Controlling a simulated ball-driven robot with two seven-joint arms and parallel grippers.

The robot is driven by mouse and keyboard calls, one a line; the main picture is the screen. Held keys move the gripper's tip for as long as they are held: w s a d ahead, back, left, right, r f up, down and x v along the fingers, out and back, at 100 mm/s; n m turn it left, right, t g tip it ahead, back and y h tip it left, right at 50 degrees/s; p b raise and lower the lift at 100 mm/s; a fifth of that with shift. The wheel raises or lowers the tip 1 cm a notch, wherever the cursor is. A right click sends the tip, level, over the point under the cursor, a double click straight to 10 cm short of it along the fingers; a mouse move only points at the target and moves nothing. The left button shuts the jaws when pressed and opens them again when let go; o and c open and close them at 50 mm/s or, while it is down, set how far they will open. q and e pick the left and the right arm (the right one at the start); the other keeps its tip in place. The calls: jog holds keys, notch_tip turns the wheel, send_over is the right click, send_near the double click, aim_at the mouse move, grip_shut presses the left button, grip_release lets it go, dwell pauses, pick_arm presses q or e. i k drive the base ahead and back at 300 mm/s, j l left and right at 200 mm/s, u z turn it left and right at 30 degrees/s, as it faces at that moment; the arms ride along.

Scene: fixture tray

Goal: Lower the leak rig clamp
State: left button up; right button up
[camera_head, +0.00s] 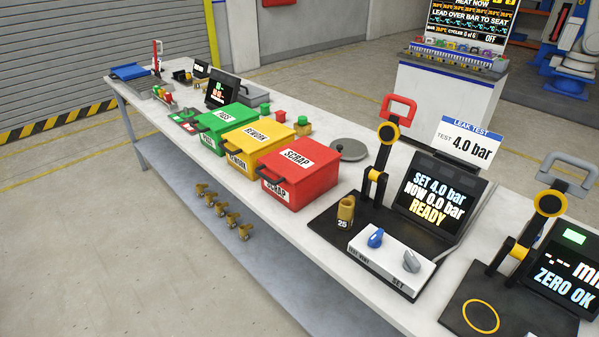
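The leak rig stands on the bench at the right of centre. Its clamp (388,133) has a black and yellow upright arm with a red loop handle (399,108) at the top. The clamp arm points up, and the handle is raised. A brass part (345,212) marked 25 stands upright on the rig's black base (328,222), in front of the clamp. The rig's screen (442,197) reads SET 4.0 bar, NOW 0.0 bar, READY. A white control box with a blue knob (375,238) and a grey knob (411,261) sits at the front. Neither gripper is in view.
A red SCRAP box (305,182), a yellow REWORK box (243,160) and a green PASS box stand left of the rig. A second rig with a grey handle (570,173) stands to its right. Several brass parts (222,209) show below the bench's front edge.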

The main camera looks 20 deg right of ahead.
aim_at(388, 132)
jog(key=z, duration=1.3)
